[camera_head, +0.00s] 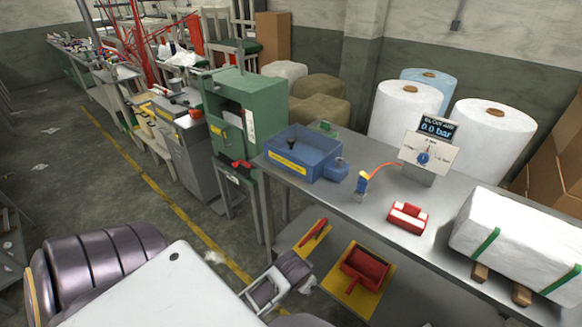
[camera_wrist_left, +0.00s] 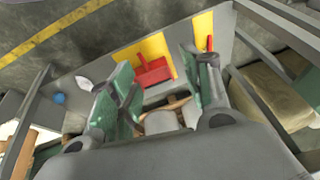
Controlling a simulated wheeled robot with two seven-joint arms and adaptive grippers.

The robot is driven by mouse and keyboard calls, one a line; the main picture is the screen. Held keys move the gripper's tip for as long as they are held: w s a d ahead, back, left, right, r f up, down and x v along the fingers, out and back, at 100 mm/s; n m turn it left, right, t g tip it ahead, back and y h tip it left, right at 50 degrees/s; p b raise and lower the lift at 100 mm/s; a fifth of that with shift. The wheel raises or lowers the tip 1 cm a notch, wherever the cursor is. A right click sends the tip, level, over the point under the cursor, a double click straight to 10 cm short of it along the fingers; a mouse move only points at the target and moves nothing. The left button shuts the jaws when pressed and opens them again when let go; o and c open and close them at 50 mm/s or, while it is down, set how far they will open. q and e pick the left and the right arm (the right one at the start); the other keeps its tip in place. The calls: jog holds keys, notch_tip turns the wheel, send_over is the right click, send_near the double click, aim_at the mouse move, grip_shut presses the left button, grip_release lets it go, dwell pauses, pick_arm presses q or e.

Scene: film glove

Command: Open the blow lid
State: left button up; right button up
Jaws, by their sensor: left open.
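A blue box (camera_head: 303,153) with a yellow label on its front stands at the left end of the grey table. A dark knob shows in its top, and a smaller blue block (camera_head: 335,170) adjoins its right side. I cannot tell whether a lid covers the box, and no part is clearly marked as the blow lid. My left gripper (camera_wrist_left: 165,72) is open in the left wrist view, its green-padded fingers apart with nothing held between them. In the head view I cannot clearly make out its fingertips. My right gripper cannot be identified.
The table (camera_head: 375,197) carries a display reading 0.0 bar (camera_head: 435,127), a red-and-white block (camera_head: 408,216) and a wrapped white bale (camera_head: 520,240). A red box (camera_head: 365,268) and a red handle (camera_head: 313,234) sit on yellow mats below. A green machine (camera_head: 243,110) stands left.

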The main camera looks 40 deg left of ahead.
pick_arm(q)
jog(key=w+a+r+n+t+y, duration=0.3)
jog(key=w+a+r+y, duration=0.1)
jog(key=r, duration=0.5)
jog(key=w+a+r+n+t+y, duration=0.2)
jog(key=w+a+r+n+y, duration=0.1)
jog(key=w+a+r, duration=0.4)
jog(key=w+a+r+n+t+y, duration=0.3)
jog(key=a+r, duration=0.4)
jog(key=r, duration=0.5)
jog(key=shift+w+r+n+t+y, duration=0.35)
jog(key=shift+w+y, duration=0.55)
jog(key=shift+w, duration=0.4)
pick_arm(e)
jog(key=shift+w+a+r, duration=0.15)
jog(key=shift+a, duration=0.1)
